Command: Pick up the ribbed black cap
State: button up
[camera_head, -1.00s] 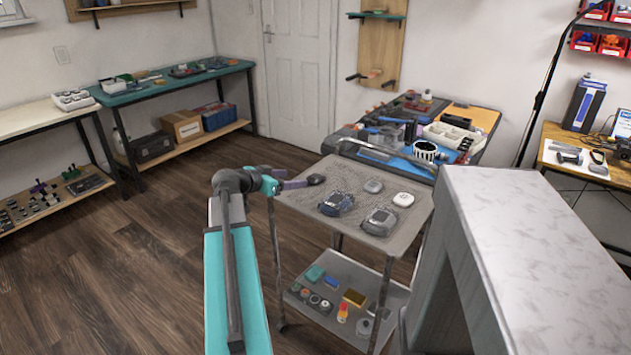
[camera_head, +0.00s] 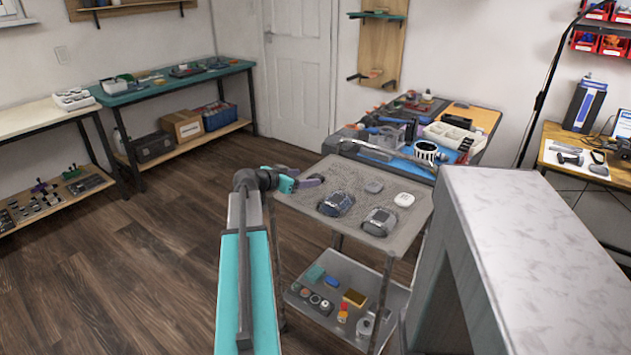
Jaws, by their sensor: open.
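My gripper (camera_head: 312,181) is open over the left back corner of the grey cart's top tray (camera_head: 290,205), its purple-grey fingers pointing right. A small dark rounded thing, likely the ribbed black cap, stood just off the fingertips a second ago. The fingers now overlap that spot, and the cap is mostly hidden. I cannot tell whether it lies between the fingers or touches them. Its ribs are too small to make out.
Two grey-and-dark devices (camera_head: 336,203) (camera_head: 379,221), a grey puck (camera_head: 374,186) and a white rounded box (camera_head: 404,199) lie right of the gripper. Small parts fill the lower shelf (camera_head: 365,270). A marble-topped counter (camera_head: 540,240) stands close at the right.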

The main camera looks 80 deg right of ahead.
aim_at(315, 176)
jog(key=shift+x, duration=2.4)
jog(key=shift+s, duration=0.1)
jog(key=c, duration=1.1)
jog(key=shift+r, duration=0.15)
jog(key=shift+r+p, duration=0.3)
jog(key=shift+r, duration=4.6)
